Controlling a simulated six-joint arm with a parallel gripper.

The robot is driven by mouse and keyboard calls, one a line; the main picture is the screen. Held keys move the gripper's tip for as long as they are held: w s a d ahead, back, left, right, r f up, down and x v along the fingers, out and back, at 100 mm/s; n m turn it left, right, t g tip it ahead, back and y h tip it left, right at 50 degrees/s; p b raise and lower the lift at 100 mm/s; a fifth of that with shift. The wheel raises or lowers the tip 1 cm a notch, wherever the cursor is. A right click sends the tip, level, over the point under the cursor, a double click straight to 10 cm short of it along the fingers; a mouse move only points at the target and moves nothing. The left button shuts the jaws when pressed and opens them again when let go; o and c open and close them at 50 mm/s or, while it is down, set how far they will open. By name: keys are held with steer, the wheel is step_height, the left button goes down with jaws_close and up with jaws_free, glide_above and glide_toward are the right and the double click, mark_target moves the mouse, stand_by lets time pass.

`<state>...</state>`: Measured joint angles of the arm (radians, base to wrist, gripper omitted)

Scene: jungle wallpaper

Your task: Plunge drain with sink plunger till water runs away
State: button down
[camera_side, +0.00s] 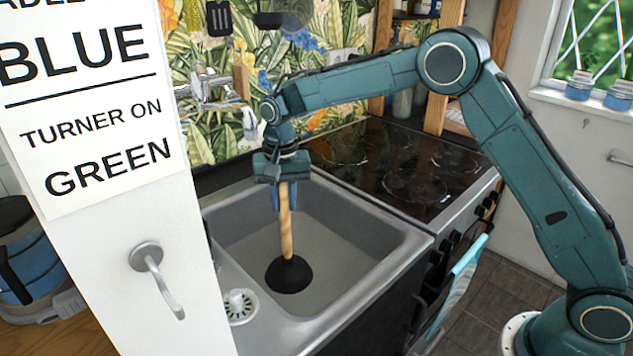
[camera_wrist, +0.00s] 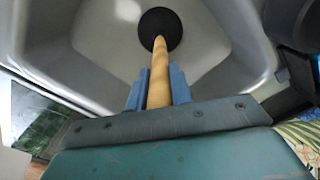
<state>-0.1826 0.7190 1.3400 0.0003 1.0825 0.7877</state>
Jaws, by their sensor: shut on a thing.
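My gripper (camera_side: 283,195) is shut on the wooden handle of the sink plunger (camera_side: 289,273), which stands nearly upright in the basin. The plunger's black rubber cup is at the bottom of the sink (camera_side: 345,225), and whether it presses on the floor I cannot tell. In the wrist view the blue fingers of my gripper (camera_wrist: 158,88) sit on both sides of the handle, and the plunger's cup (camera_wrist: 160,27) shows beyond them. The drain under the cup is hidden. I cannot make out clear water in the basin.
A small strainer (camera_side: 240,305) sits in the side part of the sink at front left. A tap (camera_side: 212,85) is behind the basin. A black stovetop (camera_side: 400,165) lies right of it. A white panel with a sign (camera_side: 90,90) blocks the left foreground.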

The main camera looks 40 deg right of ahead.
steer(key=shift+r, duration=0.7)
steer(key=shift+f, duration=0.15)
stand_by(0.8)
steer(key=shift+f, duration=0.6)
steer(key=shift+r, duration=0.15)
steer(key=shift+r, duration=0.6)
steer(key=shift+f, duration=0.2)
stand_by(0.6)
steer(key=shift+f, duration=0.55)
steer(key=shift+r, duration=0.15)
